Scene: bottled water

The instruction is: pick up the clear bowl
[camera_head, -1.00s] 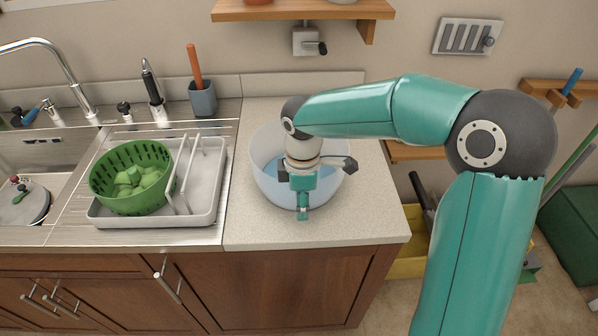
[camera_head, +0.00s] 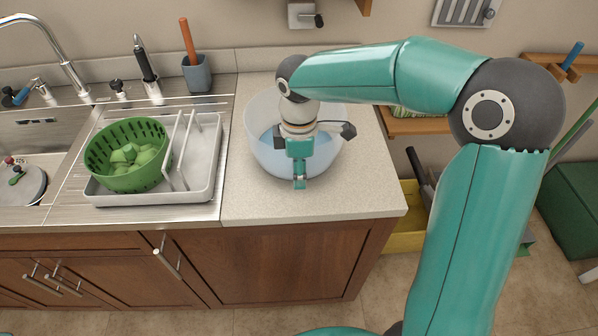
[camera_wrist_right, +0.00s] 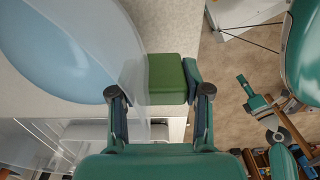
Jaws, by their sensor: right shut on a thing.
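The clear bowl (camera_head: 262,152), large and see-through with a bluish lower part, is upright on the pale counter. My right gripper (camera_head: 299,180) points down at the bowl's front rim, and my wrist covers part of the bowl. In the right wrist view the bowl's thin wall (camera_wrist_right: 112,45) runs between the two fingers, and the right gripper (camera_wrist_right: 160,92) is shut on it. The exact contact is hard to see. My left gripper is not in view.
Left of the bowl, a grey dish tray (camera_head: 206,190) holds a green colander (camera_head: 110,180) with green pieces. A sink with a tap (camera_head: 62,55) is farther left. A yellow bin (camera_head: 405,228) stands below the counter's right edge. A green block (camera_wrist_right: 165,78) shows beyond the fingers.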

